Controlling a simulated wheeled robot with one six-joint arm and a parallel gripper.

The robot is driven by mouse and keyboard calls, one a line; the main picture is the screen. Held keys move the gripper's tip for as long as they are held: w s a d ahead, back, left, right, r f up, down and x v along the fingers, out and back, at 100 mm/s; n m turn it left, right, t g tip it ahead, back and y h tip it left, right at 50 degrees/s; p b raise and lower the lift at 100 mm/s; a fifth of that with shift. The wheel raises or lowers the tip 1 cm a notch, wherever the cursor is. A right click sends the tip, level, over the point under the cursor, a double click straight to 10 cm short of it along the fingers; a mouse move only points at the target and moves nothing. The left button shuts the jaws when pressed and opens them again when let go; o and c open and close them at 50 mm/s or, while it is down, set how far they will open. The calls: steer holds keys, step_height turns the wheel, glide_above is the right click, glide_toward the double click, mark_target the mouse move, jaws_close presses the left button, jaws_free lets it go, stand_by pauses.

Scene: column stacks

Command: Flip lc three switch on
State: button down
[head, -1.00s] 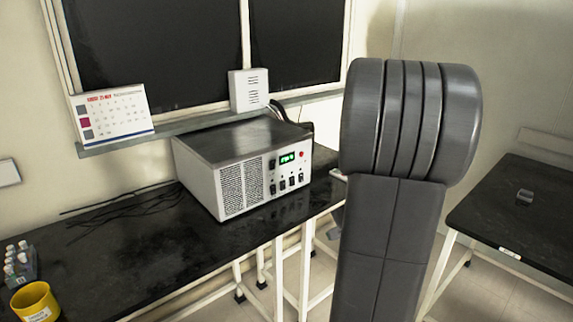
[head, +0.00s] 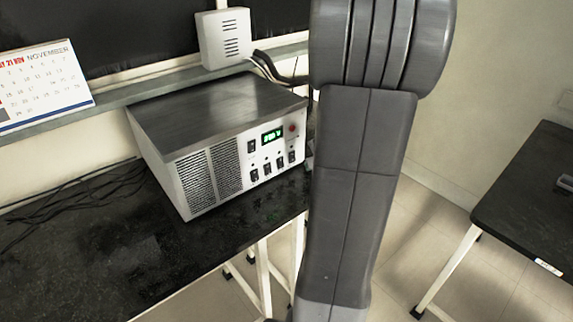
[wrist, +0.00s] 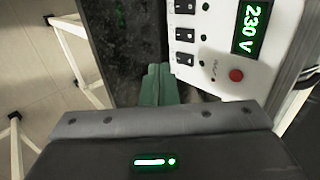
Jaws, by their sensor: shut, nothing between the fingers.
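A white box with a dark top (head: 215,115) stands on the black bench. Its front panel has a green display (head: 272,135), a red round part (head: 291,128) and several small black switches (head: 267,169). In the wrist view the display (wrist: 249,28) reads 230 V, and three switches (wrist: 184,34) show in a row. Their labels and positions are too small to tell. My gripper (wrist: 158,72) has green fingers shut together with nothing between them. It is beside the panel, near the end switch of the row. In the head view it is out of sight.
The black bench (head: 100,240) carries dark cables (head: 75,195) left of the box. A calendar (head: 42,85) and a white vented unit (head: 224,38) are on the window ledge. Another black table (head: 540,200) stands at right, with open floor between.

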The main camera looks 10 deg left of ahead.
mark_target(281, 168)
steer(key=shift+f, duration=0.1)
steer(key=x, duration=1)
steer(key=shift+w+a+f, duration=0.1)
steer(key=shift+w+a, duration=0.05)
steer(key=shift+w+a+p, duration=0.35)
steer(key=shift+w+a, duration=0.45)
steer(key=shift+a, duration=0.2)
steer(key=shift+w+a, duration=0.4)
steer(key=shift+a, duration=0.05)
steer(key=shift+f, duration=0.1)
steer(key=shift+f+b, duration=0.3)
steer(key=shift+b, duration=0.65)
steer(key=shift+w+a+r, duration=0.1)
steer(key=shift+r, duration=0.35)
